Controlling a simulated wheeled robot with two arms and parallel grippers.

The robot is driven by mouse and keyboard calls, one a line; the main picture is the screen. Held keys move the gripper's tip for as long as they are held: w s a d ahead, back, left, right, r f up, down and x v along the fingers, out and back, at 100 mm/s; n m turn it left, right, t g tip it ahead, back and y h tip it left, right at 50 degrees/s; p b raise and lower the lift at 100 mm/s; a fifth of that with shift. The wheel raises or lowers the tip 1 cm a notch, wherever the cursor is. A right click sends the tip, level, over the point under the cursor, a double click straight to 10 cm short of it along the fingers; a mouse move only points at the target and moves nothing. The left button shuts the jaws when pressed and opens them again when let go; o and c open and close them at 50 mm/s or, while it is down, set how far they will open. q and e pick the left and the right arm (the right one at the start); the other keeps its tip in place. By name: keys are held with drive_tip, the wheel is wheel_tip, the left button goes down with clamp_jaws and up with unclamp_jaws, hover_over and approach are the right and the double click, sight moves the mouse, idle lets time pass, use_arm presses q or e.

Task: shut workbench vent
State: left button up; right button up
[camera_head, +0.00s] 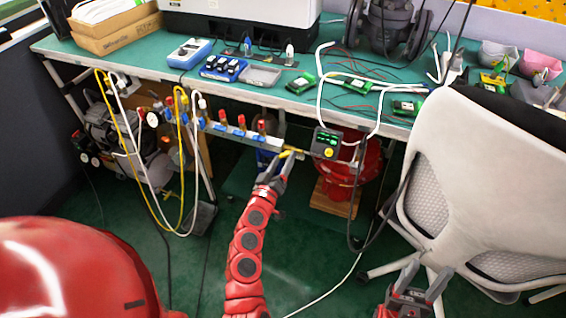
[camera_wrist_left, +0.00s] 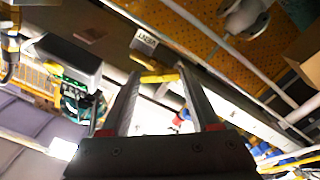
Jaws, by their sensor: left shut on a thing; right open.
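My left gripper (camera_head: 284,160) reaches up to the front edge of the workbench (camera_head: 232,92), at the right end of the pipe manifold (camera_head: 230,131). It is shut on a small yellow vent handle (camera_head: 287,154). In the left wrist view the yellow vent handle (camera_wrist_left: 158,77) lies between the fingertips of my left gripper (camera_wrist_left: 158,82). My right gripper (camera_head: 424,278) is open and empty at the lower right, away from the bench.
Yellow and white hoses (camera_head: 184,150) hang to the left. A white chair (camera_head: 480,170) stands close on the right. Green boards (camera_head: 350,83) and a parts tray (camera_head: 224,68) lie on the bench.

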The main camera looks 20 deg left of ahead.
use_arm(q)
drive_tip(key=n+b, duration=0.1)
drive_tip(key=n, duration=0.4)
drive_tip(key=shift+n, duration=0.3)
drive_tip(key=n, duration=0.4)
drive_tip(key=shift+n, duration=0.4)
drive_tip(key=o, duration=1.4)
drive_tip(key=shift+c, duration=0.2)
drive_tip(key=s, duration=1.7)
drive_tip(key=shift+s+a+b, duration=0.25)
drive_tip(key=shift+a+b, duration=0.05)
drive_tip(key=shift+b, duration=0.05)
